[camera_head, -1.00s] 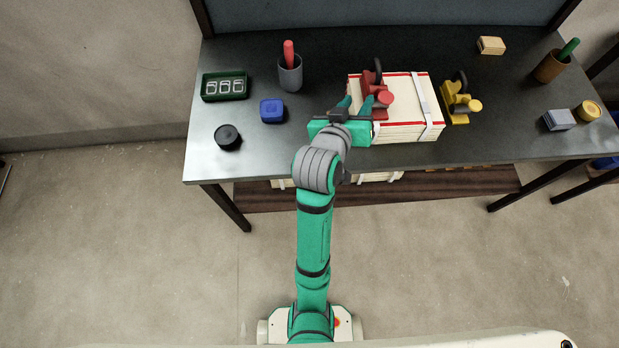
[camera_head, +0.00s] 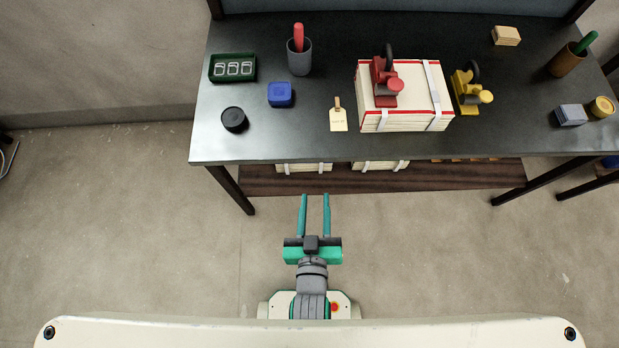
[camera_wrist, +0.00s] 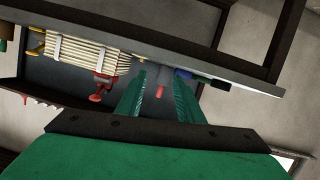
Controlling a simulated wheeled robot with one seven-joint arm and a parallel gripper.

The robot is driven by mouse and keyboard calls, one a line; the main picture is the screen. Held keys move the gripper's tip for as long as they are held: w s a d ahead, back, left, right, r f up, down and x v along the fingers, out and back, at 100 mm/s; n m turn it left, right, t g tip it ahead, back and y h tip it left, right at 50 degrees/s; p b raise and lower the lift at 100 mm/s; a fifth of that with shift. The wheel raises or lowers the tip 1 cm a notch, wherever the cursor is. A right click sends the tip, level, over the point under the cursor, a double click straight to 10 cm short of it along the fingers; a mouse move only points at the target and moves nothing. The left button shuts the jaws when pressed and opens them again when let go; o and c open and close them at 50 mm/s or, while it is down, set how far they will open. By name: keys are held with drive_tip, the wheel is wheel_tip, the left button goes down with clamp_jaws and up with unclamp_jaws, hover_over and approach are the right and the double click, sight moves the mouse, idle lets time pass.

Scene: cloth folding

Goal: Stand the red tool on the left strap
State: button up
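The red tool (camera_head: 384,88) stands upright on top of the white stack with red edging (camera_head: 409,80), near its left end. The left strap (camera_head: 382,121) shows on the stack's front face just below the tool; its top run is hidden by the tool. The right strap (camera_head: 433,82) is bare. My gripper (camera_head: 314,198) is open and empty, in front of the table and well apart from the tool. In the wrist view, the red tool (camera_wrist: 102,88) and the stack (camera_wrist: 88,54) show left of my open fingers (camera_wrist: 159,76).
A yellow tool (camera_head: 467,92) stands right of the stack. A paper tag (camera_head: 338,119) lies left of it. A blue block (camera_head: 280,95), black round tin (camera_head: 234,120), green tray (camera_head: 212,72) and grey cup (camera_head: 299,62) are further left. The table's front edge lies beyond my gripper.

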drive_tip(key=s+a+r+m, duration=0.1)
drive_tip(key=s+r, duration=0.1)
drive_tip(key=s, duration=0.9)
drive_tip(key=shift+a+r+t+y, duration=0.15)
drive_tip(key=shift+r+t+y, duration=0.15)
drive_tip(key=shift+y, duration=0.1)
